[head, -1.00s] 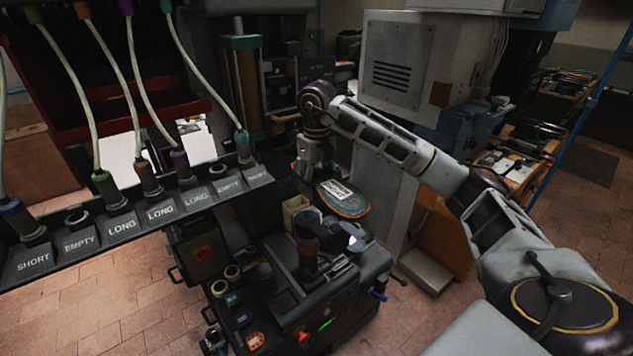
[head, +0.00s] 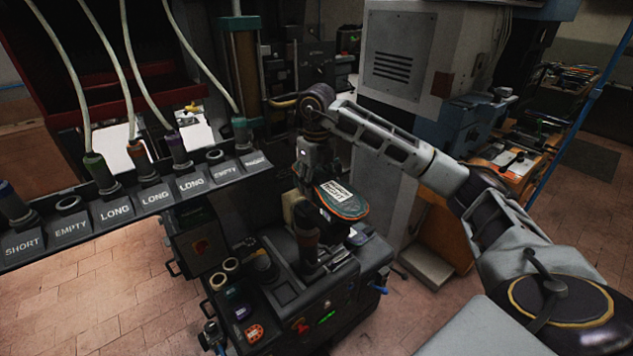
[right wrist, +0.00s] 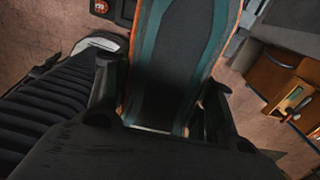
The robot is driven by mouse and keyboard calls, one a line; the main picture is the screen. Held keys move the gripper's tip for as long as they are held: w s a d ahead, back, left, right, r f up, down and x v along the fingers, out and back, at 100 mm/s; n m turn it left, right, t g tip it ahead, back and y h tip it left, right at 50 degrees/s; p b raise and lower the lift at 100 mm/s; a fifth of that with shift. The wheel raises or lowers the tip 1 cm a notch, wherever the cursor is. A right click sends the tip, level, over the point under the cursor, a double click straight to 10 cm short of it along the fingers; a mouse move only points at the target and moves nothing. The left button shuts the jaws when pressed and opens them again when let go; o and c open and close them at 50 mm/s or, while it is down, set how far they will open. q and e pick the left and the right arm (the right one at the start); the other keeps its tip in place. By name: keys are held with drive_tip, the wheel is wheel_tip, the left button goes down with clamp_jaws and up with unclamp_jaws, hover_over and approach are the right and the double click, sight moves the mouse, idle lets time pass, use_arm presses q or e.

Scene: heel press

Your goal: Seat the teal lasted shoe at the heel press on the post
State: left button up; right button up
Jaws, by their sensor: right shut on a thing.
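The teal lasted shoe (head: 342,198) has an orange edge and a white label, and shows in the head view near the middle. In the right wrist view the shoe (right wrist: 178,60) lies lengthwise between the fingers. My right gripper (head: 318,168) is shut on the shoe and holds it over the heel press (head: 335,275). The post (head: 307,240) stands on the press, just below and left of the shoe. The shoe overlaps the post's top in the picture, and I cannot tell whether they touch. My left gripper is not in view.
A labelled rack (head: 130,207) with plugs and cables crosses the left, close to the press. A grey cabinet (head: 400,55) stands behind my right arm. An orange-fronted unit (head: 440,235) is right of the press. Floor shows at the lower left.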

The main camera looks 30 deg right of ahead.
drive_tip(key=shift+f+b, duration=1.2)
drive_tip(key=shift+f, duration=0.75)
drive_tip(key=shift+f+b, duration=0.4)
drive_tip(key=shift+f, duration=0.25)
idle(0.6)
drive_tip(key=o, duration=1.3)
drive_tip(key=shift+f, duration=0.1)
drive_tip(key=shift+r, duration=6.05)
